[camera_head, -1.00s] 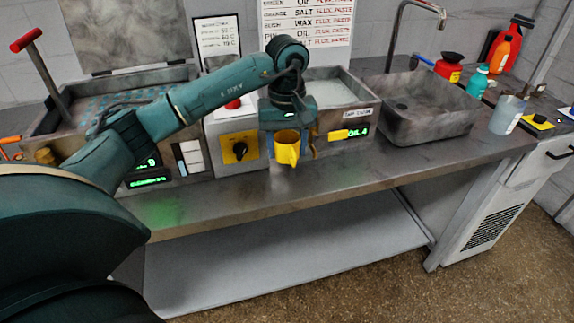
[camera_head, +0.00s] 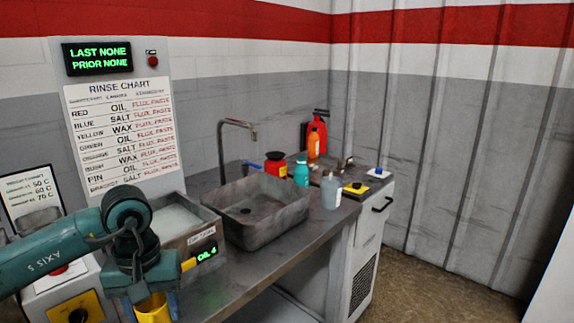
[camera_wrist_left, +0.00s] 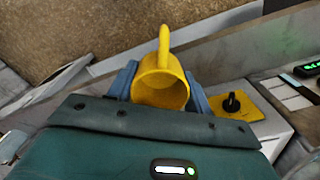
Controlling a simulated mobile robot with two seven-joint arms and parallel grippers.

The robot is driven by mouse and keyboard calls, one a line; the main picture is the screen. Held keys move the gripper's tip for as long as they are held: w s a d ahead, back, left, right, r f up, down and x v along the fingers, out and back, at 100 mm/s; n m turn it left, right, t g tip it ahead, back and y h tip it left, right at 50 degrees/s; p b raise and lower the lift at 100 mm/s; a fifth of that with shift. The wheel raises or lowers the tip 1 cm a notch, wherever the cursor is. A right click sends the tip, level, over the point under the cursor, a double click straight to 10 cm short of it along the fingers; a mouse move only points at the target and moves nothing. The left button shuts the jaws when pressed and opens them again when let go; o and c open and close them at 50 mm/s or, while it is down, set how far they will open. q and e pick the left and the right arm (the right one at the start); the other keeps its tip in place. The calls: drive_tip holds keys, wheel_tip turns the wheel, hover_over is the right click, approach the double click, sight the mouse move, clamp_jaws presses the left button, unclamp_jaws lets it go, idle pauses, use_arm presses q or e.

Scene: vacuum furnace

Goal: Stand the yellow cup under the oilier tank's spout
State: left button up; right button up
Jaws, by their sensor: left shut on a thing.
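My left gripper (camera_head: 148,288) is shut on the yellow cup (camera_head: 153,309) at the bottom of the head view. In the left wrist view, the cup (camera_wrist_left: 162,88) is between the blue-grey fingers, its handle pointing up in the picture. The right-hand tank (camera_head: 182,220) has a green display (camera_head: 207,253) reading OIL 4 and a yellow spout piece (camera_head: 188,264) on its front. The cup is left of and below that piece in the head view. The other tank is out of the head view; a green display (camera_wrist_left: 310,68) shows at the wrist view's right edge. My right gripper is not in view.
A yellow panel with a black knob (camera_head: 78,316) is left of my gripper. The sink (camera_head: 270,220) and a red-capped container (camera_head: 275,166), teal bottle (camera_head: 301,173) and clear beaker (camera_head: 331,191) are to the right. The bench front (camera_head: 245,285) is clear.

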use_arm(q)
drive_tip(key=s+d+f+m, duration=0.3)
drive_tip(key=s+d, duration=0.1)
drive_tip(key=s, duration=0.1)
drive_tip(key=shift+p, duration=0.3)
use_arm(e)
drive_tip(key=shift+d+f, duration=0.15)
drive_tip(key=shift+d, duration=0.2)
use_arm(q)
drive_tip(key=shift+s+f, duration=0.1)
drive_tip(key=w+a+r+n, duration=0.1)
drive_tip(key=w, duration=0.1)
drive_tip(key=w+a+r+n+b, duration=0.1)
drive_tip(key=w+a, duration=0.1)
drive_tip(key=w+a+r+n, duration=0.1)
drive_tip(key=w, duration=0.1)
drive_tip(key=shift+a+r+b, duration=0.25)
drive_tip(key=shift+a+b, duration=0.05)
drive_tip(key=shift+b, duration=0.05)
drive_tip(key=w+a+r+n+b, duration=0.1)
drive_tip(key=w+a+r+n, duration=0.3)
drive_tip(key=a+r+n, duration=0.1)
drive_tip(key=shift+a+r, duration=0.7)
drive_tip(key=shift+a, duration=0.05)
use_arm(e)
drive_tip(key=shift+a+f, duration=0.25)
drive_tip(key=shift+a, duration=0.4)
